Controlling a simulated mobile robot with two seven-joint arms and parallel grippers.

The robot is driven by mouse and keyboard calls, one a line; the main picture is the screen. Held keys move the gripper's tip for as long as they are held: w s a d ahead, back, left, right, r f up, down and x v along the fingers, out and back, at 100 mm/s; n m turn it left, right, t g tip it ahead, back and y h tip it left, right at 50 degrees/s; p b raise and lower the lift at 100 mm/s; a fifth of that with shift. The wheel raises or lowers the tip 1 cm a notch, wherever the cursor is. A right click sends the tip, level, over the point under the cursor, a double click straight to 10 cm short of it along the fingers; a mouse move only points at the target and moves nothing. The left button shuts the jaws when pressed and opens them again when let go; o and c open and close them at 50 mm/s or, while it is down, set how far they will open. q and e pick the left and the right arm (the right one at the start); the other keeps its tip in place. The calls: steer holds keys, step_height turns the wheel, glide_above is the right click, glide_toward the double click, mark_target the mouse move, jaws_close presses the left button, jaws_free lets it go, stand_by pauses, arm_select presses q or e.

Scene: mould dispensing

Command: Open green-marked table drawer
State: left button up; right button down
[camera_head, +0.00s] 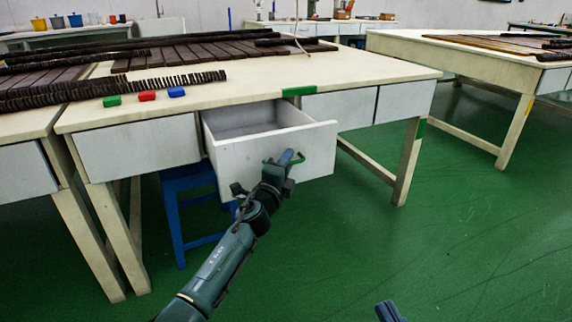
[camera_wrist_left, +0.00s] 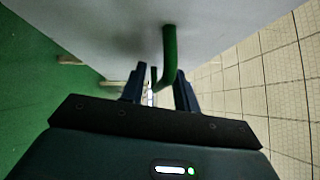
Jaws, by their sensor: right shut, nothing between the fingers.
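The white drawer (camera_head: 255,158) under the green mark (camera_head: 299,91) on the table edge is pulled well out, and its empty inside shows. Its green handle (camera_head: 299,160) is on the front panel; it also shows in the wrist view (camera_wrist_left: 169,50). My left gripper (camera_head: 287,160) is at this handle. In the wrist view its fingers (camera_wrist_left: 160,88) stand apart with the handle between them; whether they touch it is unclear. The tip of my right gripper (camera_head: 388,312) shows at the bottom edge, shut and empty, away from the table.
A blue stool (camera_head: 182,210) stands underneath. Another table (camera_head: 470,60) is at right. The green floor at the right front is clear.

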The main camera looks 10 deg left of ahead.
arm_select(q)
steer(key=shift+s+a, duration=0.1)
steer(key=shift+s, duration=0.2)
steer(key=p+v, duration=0.4)
steer(key=v, duration=0.8)
steer(key=shift+s, duration=0.25)
arm_select(e)
steer(key=shift+d+n+h, duration=0.4)
steer(key=shift+h, duration=0.1)
arm_select(q)
steer(key=shift+a+f, duration=0.1)
steer(key=shift+f, duration=0.05)
